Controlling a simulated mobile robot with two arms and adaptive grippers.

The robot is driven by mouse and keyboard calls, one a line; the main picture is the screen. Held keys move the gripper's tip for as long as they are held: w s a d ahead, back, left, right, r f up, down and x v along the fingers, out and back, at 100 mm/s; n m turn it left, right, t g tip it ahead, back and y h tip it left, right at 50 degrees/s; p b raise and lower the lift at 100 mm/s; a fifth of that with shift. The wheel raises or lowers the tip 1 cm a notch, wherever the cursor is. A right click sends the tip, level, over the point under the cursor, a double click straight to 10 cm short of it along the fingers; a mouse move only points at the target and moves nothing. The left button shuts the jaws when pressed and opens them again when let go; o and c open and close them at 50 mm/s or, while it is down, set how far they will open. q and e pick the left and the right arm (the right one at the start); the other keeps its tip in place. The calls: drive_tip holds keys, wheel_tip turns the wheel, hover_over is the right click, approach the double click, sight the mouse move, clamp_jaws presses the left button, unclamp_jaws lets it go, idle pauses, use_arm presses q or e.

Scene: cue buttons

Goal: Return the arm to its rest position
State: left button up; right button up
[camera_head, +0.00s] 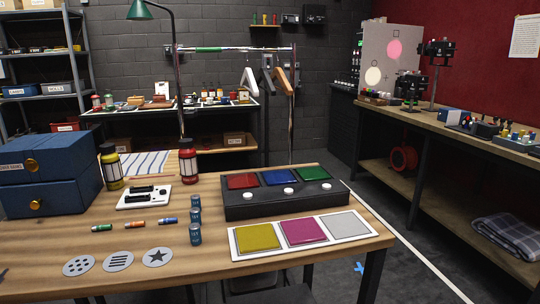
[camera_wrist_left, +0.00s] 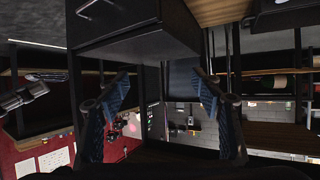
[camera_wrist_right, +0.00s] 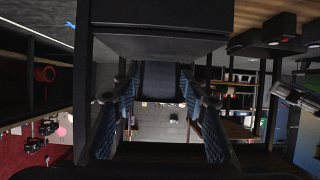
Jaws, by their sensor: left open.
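Neither gripper can be made out in the head view. In the left wrist view my left gripper (camera_wrist_left: 161,82) has its two blue-padded fingers wide apart with nothing between them. In the right wrist view my right gripper (camera_wrist_right: 156,76) also has its fingers apart and empty. On the wooden table (camera_head: 340,278) stands a dark button box (camera_head: 285,207) with red (camera_head: 242,181), blue (camera_head: 279,177) and green (camera_head: 313,173) pads. In front lies a white panel with yellow (camera_head: 257,237), magenta (camera_head: 303,231) and grey (camera_head: 343,225) squares. Nothing touches them.
Blue drawer boxes (camera_head: 45,184), two jars, a white device (camera_head: 145,196), markers, small cans (camera_head: 195,234) and three grey discs (camera_head: 118,261) occupy the table's left and middle. A tall lamp stands behind. A workbench (camera_head: 455,130) runs along the right wall, with floor between.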

use_arm(q)
drive_tip(key=s+a+f+g+y+p, duration=0.1)
drive_tip(key=s+a+f+g+p, duration=0.2)
drive_tip(key=s, duration=0.8)
drive_tip(key=s+a+f+g+y+p, duration=0.1)
drive_tip(key=s+a+f+g+p, duration=0.2)
drive_tip(key=s, duration=0.9)
drive_tip(key=s+a+f+g+y+p, duration=0.1)
drive_tip(key=s+a+f+g+p, duration=0.3)
drive_tip(key=s, duration=0.8)
drive_tip(key=shift+s+f+n+g+p, duration=0.2)
drive_tip(key=shift+f+n+g+p, duration=0.1)
drive_tip(key=shift+f+g+p, duration=0.45)
use_arm(e)
drive_tip(key=s+d+f+g+h, duration=0.1)
drive_tip(key=s+d+f+g, duration=0.2)
drive_tip(key=s, duration=0.8)
drive_tip(key=s+d+f+g+h, duration=0.1)
drive_tip(key=s+d+f+g, duration=0.2)
drive_tip(key=s, duration=0.9)
drive_tip(key=s+d+f+g+h, duration=0.1)
drive_tip(key=s+d+f+g, duration=0.3)
drive_tip(key=s, duration=0.8)
drive_tip(key=shift+s+f+m+g, duration=0.2)
drive_tip(key=shift+f+m+g, duration=0.1)
drive_tip(key=shift+f+g, duration=0.45)
use_arm(q)
drive_tip(key=shift+a+r, duration=0.1)
use_arm(e)
drive_tip(key=shift+d+r, duration=0.1)
